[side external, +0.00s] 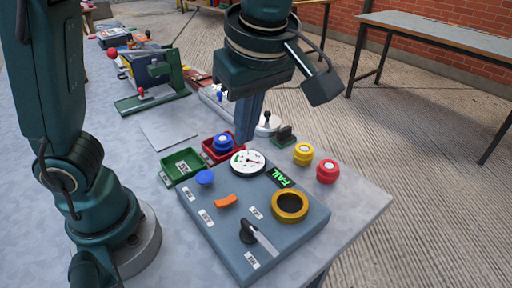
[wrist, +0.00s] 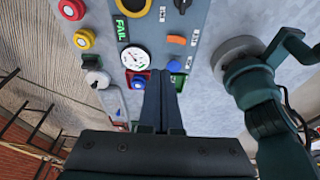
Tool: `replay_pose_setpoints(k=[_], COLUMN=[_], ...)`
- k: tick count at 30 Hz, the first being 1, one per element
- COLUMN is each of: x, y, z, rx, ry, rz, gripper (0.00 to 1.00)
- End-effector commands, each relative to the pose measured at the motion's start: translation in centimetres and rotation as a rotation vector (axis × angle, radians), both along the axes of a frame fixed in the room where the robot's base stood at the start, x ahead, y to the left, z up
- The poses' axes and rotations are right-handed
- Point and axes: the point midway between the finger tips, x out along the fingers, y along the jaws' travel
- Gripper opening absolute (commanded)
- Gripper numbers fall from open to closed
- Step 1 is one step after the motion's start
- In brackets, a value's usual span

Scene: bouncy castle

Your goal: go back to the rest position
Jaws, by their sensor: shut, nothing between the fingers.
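My gripper (side external: 246,130) points down over the far side of the grey control panel (side external: 232,232), its two fingers together and empty. In the wrist view my gripper (wrist: 164,78) also shows shut, with its tips near the panel's edge by the blue button (wrist: 173,66). A red tray (side external: 212,157) holding a blue round piece (side external: 223,142) is close to the fingers. Whether the fingertips touch anything I cannot tell. The panel carries a round dial (side external: 247,163), a green FAIL display (side external: 281,177), an orange switch (side external: 225,200), a yellow ring (side external: 290,206) and a black lever (side external: 258,236).
A green tray (side external: 181,167) sits left of the red one. A yellow piece (side external: 303,153) and a red piece (side external: 326,171) stand right of the panel. A green fixture (side external: 155,80) stands farther back on the table. A paper sheet (side external: 168,134) lies flat.

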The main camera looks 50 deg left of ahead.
Motion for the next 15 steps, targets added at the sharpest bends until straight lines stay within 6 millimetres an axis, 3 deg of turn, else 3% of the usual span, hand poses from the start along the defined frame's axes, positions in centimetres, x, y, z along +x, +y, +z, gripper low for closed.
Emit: replay_pose_setpoints(k=[8, 11, 15], x=[0.1, 0.1, -1.5], y=[0.3, 1.6, 4.3], z=[0.2, 1.3, 2.3], rx=[-0.004, -0.026, -0.074], ry=[-0.006, -0.046, -0.086], rz=[0.015, 0.061, 0.094], gripper=[0.00, 0.00, 0.00])
